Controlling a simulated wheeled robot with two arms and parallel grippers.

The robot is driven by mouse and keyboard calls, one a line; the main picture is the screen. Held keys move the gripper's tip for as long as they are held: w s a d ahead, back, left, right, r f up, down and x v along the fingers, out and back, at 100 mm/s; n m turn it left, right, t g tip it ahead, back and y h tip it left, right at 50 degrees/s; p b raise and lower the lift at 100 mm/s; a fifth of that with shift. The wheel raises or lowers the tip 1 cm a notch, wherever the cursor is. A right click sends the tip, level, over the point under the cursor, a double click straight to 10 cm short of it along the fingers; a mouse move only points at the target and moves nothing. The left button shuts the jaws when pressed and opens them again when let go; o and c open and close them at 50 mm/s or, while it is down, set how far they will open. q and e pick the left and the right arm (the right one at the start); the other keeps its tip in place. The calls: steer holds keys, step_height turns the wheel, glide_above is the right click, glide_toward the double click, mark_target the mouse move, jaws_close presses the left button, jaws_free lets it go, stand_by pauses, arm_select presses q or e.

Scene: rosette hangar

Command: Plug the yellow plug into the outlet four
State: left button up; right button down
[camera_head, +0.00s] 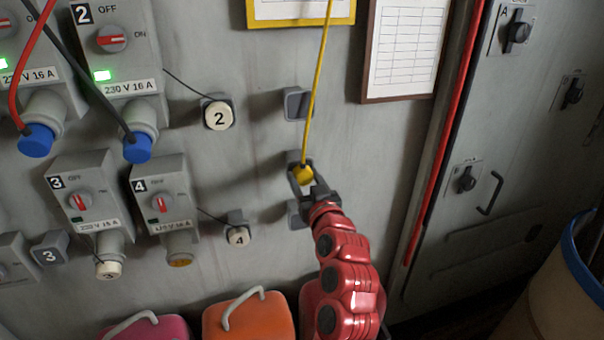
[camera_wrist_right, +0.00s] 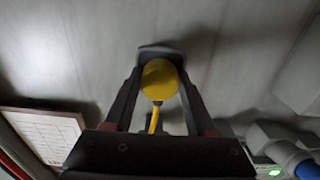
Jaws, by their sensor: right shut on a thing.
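The yellow plug (camera_head: 303,175) is at a grey wall holder (camera_head: 293,157), with its yellow cable (camera_head: 320,75) running upward. My right gripper (camera_head: 306,184) is shut on the plug. The wrist view shows the plug (camera_wrist_right: 160,80) between the two fingers of the right gripper (camera_wrist_right: 160,85), close to the wall; whether it still sits in the holder I cannot tell. Outlet four (camera_head: 160,195) is a grey box to the left with a red switch. Its socket (camera_head: 180,260) faces down, uncovered. The cap marked 4 (camera_head: 238,236) hangs on a holder beside it. My left gripper is not in view.
Outlet two (camera_head: 125,60) has a blue plug (camera_head: 137,149) and a lit green lamp. Outlet three (camera_head: 83,190) has a white cap (camera_head: 108,269) below. Empty grey holders (camera_head: 297,103) are on the wall. An orange case (camera_head: 247,318) and a pink case (camera_head: 150,329) stand below.

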mark_target(305, 179)
steer(key=shift+s+f, duration=0.1)
steer(key=shift+s+d, duration=0.3)
steer(key=shift+s, duration=0.35)
steer(key=shift+s+d, duration=0.1)
steer(key=shift+s, duration=0.3)
steer(key=shift+b+v, duration=0.3)
steer(key=shift+v, duration=1.5)
